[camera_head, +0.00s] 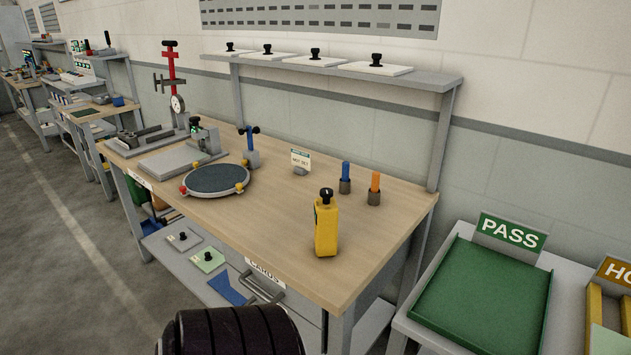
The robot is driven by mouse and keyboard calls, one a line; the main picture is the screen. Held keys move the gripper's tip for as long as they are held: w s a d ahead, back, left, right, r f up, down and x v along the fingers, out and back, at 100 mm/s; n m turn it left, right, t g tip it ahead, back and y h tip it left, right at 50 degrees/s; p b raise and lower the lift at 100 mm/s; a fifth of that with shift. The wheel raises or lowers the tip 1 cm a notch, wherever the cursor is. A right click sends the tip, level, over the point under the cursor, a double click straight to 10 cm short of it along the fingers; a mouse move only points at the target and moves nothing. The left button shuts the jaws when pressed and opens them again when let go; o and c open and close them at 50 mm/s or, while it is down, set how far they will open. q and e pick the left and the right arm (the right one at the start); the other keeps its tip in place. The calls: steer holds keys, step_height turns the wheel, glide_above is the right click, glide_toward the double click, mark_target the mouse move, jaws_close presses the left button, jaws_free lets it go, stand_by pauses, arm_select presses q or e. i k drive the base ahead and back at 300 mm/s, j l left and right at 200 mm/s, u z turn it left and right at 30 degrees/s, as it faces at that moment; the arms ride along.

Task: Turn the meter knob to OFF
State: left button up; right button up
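A yellow meter (326,233) stands upright on the wooden bench top, close to its front right corner. A black knob (326,194) with a light mark sits at its top. The marking around the knob is too small to read, so I cannot tell its setting. A dark patch shows on the meter's left side. Neither of my grippers is in view, and nothing touches the meter.
The bench top (275,240) is clear around the meter. Behind it stand a blue-handled tool (346,172), an orange-handled tool (375,183) and a small sign (301,158). A round dark plate (215,180) lies left. A green PASS tray (485,290) is right.

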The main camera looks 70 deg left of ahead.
mark_target(326, 193)
steer(key=u, duration=2.1)
